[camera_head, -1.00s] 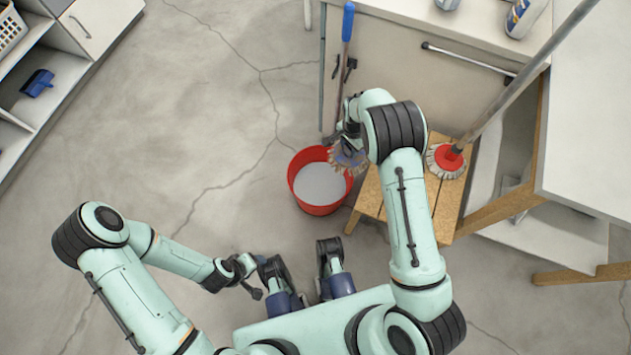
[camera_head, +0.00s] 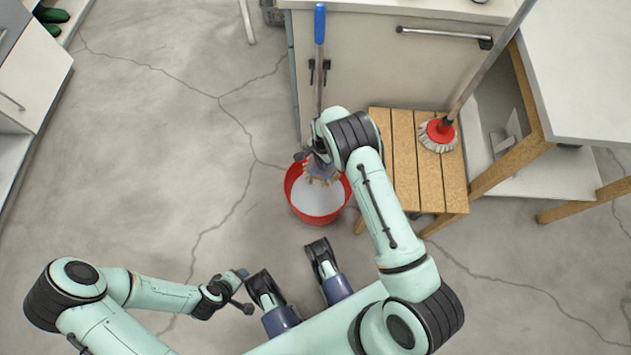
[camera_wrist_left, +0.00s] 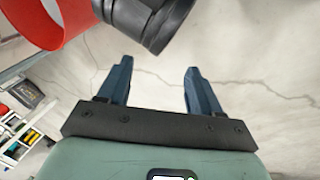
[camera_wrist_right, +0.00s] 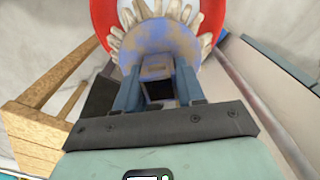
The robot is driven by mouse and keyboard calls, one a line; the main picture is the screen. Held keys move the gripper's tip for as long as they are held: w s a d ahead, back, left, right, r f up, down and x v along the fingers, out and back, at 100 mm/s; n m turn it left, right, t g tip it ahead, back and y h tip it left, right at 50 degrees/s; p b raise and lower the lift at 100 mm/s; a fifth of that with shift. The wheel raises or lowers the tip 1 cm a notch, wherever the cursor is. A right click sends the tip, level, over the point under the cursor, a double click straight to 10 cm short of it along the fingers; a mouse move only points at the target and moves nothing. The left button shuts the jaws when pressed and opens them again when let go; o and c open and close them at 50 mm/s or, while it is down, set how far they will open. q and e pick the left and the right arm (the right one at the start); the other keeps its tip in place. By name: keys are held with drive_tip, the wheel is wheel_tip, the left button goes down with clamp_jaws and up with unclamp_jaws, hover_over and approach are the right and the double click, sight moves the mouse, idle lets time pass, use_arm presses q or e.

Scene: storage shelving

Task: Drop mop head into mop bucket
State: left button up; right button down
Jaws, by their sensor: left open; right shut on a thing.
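The mop head (camera_head: 322,172), a worn blue disc with pale bristles, is held by my right gripper (camera_head: 318,150) above the red bucket (camera_head: 293,203). In the right wrist view the fingers are shut on the block behind the mop head (camera_wrist_right: 165,45), and the red rim (camera_wrist_right: 222,12) shows beyond the bristles. The bristles overlap the far part of the bucket opening in the head view; I cannot tell whether they touch it. The bucket's inside looks pale. My left gripper (camera_wrist_left: 155,82) is open and empty, low at the left, away from the bucket (camera_wrist_left: 55,40).
A wooden stool (camera_head: 405,185) stands right of the bucket, with a red-headed mop (camera_head: 438,132) on it. A blue-handled tool (camera_head: 319,60) is by the cabinet (camera_head: 375,70) behind. A white-topped table (camera_head: 580,80) is at the right. The floor at left is clear.

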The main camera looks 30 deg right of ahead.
drive_tip(key=shift+f, duration=0.25)
drive_tip(key=shift+f+b, duration=0.45)
drive_tip(key=shift+f, duration=0.2)
drive_tip(key=shift+f+b, duration=0.5)
drive_tip(key=shift+f, duration=0.45)
drive_tip(key=shift+f+b, duration=0.5)
drive_tip(key=shift+f, duration=0.75)
use_arm(q)
drive_tip(key=shift+y, duration=0.3)
drive_tip(key=f, duration=0.1)
drive_tip(key=a+f, duration=0.1)
drive_tip(key=f, duration=0.1)
drive_tip(key=w+a+f, duration=0.1)
drive_tip(key=shift+f, duration=0.15)
use_arm(e)
drive_tip(key=c, duration=0.6)
unclamp_jaws()
